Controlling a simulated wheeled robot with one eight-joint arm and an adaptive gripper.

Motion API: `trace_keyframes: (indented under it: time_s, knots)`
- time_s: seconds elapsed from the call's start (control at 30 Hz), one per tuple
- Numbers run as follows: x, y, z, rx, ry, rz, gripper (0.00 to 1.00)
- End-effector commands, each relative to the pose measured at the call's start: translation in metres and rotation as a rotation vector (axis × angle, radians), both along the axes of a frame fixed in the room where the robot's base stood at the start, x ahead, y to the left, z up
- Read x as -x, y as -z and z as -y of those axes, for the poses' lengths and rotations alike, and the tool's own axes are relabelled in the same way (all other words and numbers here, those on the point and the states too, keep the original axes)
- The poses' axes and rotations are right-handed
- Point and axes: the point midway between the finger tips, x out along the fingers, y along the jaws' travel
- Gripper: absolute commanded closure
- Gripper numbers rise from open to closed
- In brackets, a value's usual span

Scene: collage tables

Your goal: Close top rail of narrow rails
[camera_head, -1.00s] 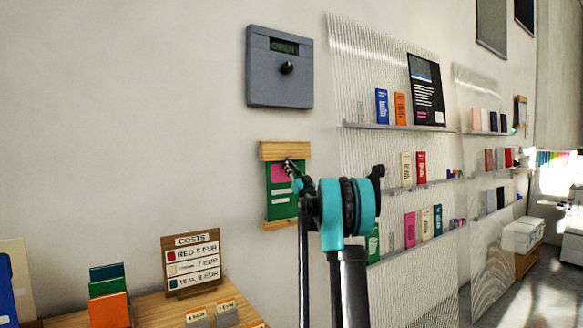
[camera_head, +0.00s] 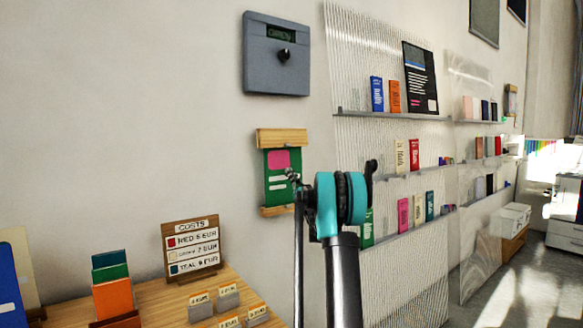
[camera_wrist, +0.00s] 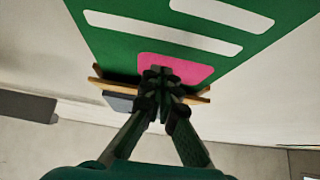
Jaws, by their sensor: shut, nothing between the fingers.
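The narrow rails hold a green poster (camera_head: 281,190) with a pink patch and white stripes on the wall. The wooden top rail (camera_head: 282,138) crosses the poster's upper edge, and the bottom rail (camera_head: 280,210) crosses its lower edge. I cannot tell whether the top rail is open or shut. My gripper (camera_head: 291,174) is shut and empty, in front of the poster's right side below the top rail. In the wrist view, my gripper's fingertips (camera_wrist: 158,75) overlap the pink patch (camera_wrist: 175,67). Part of the top rail (camera_wrist: 108,83) shows behind them; its middle is hidden.
A grey box with a black knob (camera_head: 277,55) hangs above the rails. Ribbed panels with shelves of small boxes (camera_head: 395,97) stand to the right. A wooden table (camera_head: 170,298) with a costs sign (camera_head: 191,248) is at lower left. The wall left of the rails is bare.

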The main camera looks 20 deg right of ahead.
Motion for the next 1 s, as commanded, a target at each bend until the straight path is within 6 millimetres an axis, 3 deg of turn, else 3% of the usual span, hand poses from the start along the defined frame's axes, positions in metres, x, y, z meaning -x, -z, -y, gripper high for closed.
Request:
trace_keyframes:
  time_s: [0.17,0.33,0.47,0.6,0.8,0.9,1.0]
  knots:
    - [0.000,-0.010,0.002,0.026,-0.013,-0.031,1.00]
    - [0.014,-0.058,0.011,0.117,-0.054,-0.178,1.00]
    - [0.040,-0.097,0.022,0.189,-0.072,-0.350,1.00]
    - [0.081,-0.127,0.036,0.240,-0.060,-0.544,1.00]
    - [0.133,-0.149,0.049,0.268,-0.019,-0.740,1.00]
    - [0.146,-0.153,0.052,0.272,-0.005,-0.784,1.00]
    - [0.147,-0.153,0.051,0.274,-0.002,-0.799,1.00]
